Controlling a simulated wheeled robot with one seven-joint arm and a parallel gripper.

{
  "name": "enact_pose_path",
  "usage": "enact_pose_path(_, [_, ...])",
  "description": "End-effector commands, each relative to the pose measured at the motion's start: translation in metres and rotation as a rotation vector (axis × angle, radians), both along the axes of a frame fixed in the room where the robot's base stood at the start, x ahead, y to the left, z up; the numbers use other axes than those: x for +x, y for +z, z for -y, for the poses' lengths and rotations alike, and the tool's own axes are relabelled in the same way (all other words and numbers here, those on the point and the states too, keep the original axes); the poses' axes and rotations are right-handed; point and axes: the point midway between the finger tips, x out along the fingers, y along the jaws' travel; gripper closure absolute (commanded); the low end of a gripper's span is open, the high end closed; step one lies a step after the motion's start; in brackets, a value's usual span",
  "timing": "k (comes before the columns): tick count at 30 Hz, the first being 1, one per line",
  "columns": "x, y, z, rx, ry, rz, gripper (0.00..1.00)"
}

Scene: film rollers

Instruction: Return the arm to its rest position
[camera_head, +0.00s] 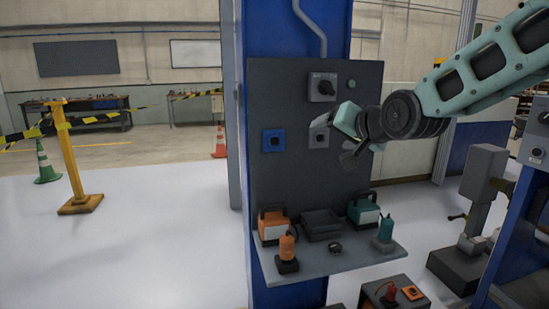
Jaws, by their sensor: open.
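My arm (488,68) reaches in from the upper right, with pale green and dark links. My gripper (338,138) is at its end, in front of the dark panel (283,92). It is open, and I see nothing between its fingers. It is close to a grey switch plate (318,138), which it partly overlaps in the view; I cannot tell whether they touch. A grey rotary switch (322,87) is above the gripper. A blue switch plate (273,140) is to its left.
Below the panel, a grey shelf (335,262) holds an orange box (272,226), a green box (363,211), and orange and green bottles. Grey machinery (478,190) stands at the right. A yellow post (70,160) and cones are at the left.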

Motion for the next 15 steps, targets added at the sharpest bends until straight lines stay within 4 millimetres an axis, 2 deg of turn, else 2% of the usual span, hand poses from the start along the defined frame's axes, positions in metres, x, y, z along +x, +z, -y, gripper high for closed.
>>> enact_pose_path(1, [-0.028,-0.018,-0.020,-0.071,0.060,-0.074,0.24])
enact_pose_path(5, [-0.103,-0.070,-0.048,-0.266,0.216,-0.266,0.24])
enact_pose_path(6, [-0.128,-0.084,-0.053,-0.326,0.268,-0.323,0.24])
enact_pose_path(10, [-0.214,-0.124,-0.055,-0.519,0.447,-0.502,0.24])
enact_pose_path(12, [-0.258,-0.140,-0.049,-0.612,0.542,-0.591,0.24])
enact_pose_path(15, [-0.311,-0.155,-0.036,-0.722,0.664,-0.696,0.24])
